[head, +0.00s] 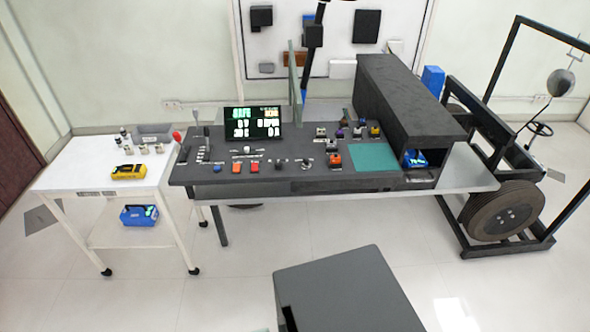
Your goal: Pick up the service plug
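I cannot tell for certain which small part is the service plug. An orange block-like part (334,160) sits on the dark console top (290,180), left of the green mat. Two smaller orange parts, one on the left (238,167) and one on the right (252,168), sit near the console's front edge below the screen. No gripper can be made out in the head view, so its state and its distance from these parts do not show.
A white cart (92,180) on the left carries a yellow meter (129,171) and several small parts. A black housing (405,95) rises at the console's right, beside a wheeled black frame (463,205). A grey box-like surface (345,290) fills the front middle. Floor is clear at front left.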

